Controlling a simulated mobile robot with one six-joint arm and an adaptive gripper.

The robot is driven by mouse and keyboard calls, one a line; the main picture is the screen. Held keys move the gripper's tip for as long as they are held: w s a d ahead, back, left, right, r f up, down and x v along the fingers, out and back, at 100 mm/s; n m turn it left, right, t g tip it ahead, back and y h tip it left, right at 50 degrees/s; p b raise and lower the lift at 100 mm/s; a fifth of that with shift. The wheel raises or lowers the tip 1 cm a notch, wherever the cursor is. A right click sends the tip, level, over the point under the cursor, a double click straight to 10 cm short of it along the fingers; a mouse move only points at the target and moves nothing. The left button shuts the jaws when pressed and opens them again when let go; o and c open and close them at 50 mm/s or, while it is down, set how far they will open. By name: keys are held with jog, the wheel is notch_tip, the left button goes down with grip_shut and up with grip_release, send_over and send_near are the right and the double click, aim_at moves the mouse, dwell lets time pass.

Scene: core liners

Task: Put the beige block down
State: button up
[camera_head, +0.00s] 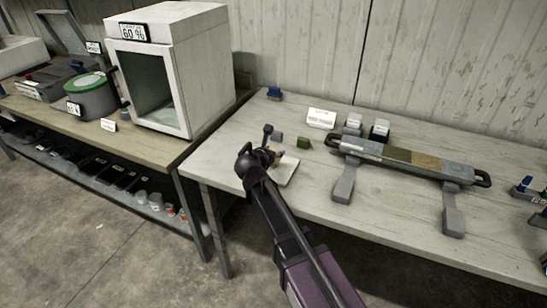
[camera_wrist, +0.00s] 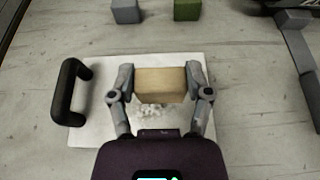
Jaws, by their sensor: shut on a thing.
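In the wrist view the beige block (camera_wrist: 161,84) sits between the two grey fingers of my gripper (camera_wrist: 161,80), which are shut on it. The block is over a pale, nearly white board (camera_wrist: 85,128) on the table; I cannot tell whether it touches the board. Whitish crumbs or marks show on the board just below the block. In the head view my gripper (camera_head: 268,160) is over the board (camera_head: 288,168) near the table's left end, and my dark arm hides much of it.
A black handle (camera_wrist: 73,92) stands at the board's left edge. A grey block (camera_wrist: 125,11) and a green block (camera_wrist: 187,10) lie beyond the board. A long core holder (camera_head: 400,157) on grey feet stands to the right. A white box (camera_head: 170,75) stands on the left bench.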

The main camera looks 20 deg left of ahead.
jog(key=shift+w+a+f, duration=0.2)
jog(key=shift+w+a, duration=0.2)
jog(key=shift+w, duration=0.3)
jog(key=shift+s+f+b, duration=0.1)
jog(key=shift+f+b, duration=1.5)
jog(key=shift+b, duration=0.25)
jog(key=shift+f, duration=0.2)
jog(key=o, duration=0.9)
jog(key=shift+o, duration=0.2)
jog(key=shift+r, duration=0.25)
jog(key=shift+s+r, duration=0.1)
jog(key=shift+s, duration=0.15)
jog(key=p+v, duration=0.4)
jog(key=v, duration=0.7)
jog(key=shift+s+p, duration=0.25)
jog(key=shift+p, duration=0.1)
jog(key=shift+r, duration=0.1)
